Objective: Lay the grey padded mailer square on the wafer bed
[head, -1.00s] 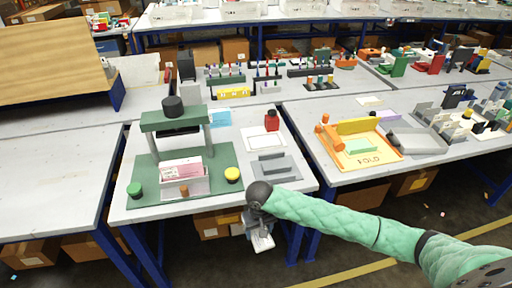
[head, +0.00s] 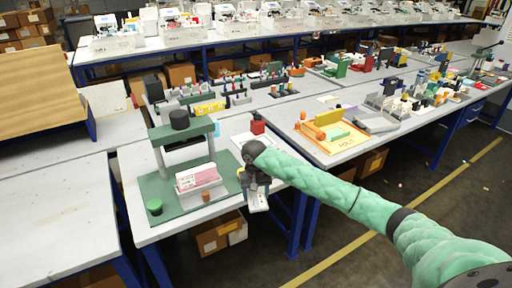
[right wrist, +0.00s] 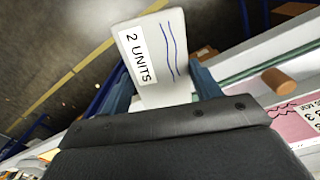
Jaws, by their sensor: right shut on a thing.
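My right gripper (head: 256,188) is shut on a small pale grey-white mailer (head: 258,202), holding it over the table's front edge, right of the green machine (head: 180,133). In the right wrist view the mailer (right wrist: 155,55) sticks out between the blue fingers, with a "2 UNITS" label and blue wavy lines. The machine has a green base plate (head: 180,205), a raised bridge with a black knob, and a pink-and-white block (head: 198,177) under its front. I cannot tell which surface is the wafer bed. My left gripper is not in view.
A green button (head: 154,206) and a brown peg (head: 206,197) stand at the machine's front; the peg also shows in the right wrist view (right wrist: 278,82). A red bottle (head: 257,125) stands behind my arm. An orange tray (head: 335,140) sits on the table to the right.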

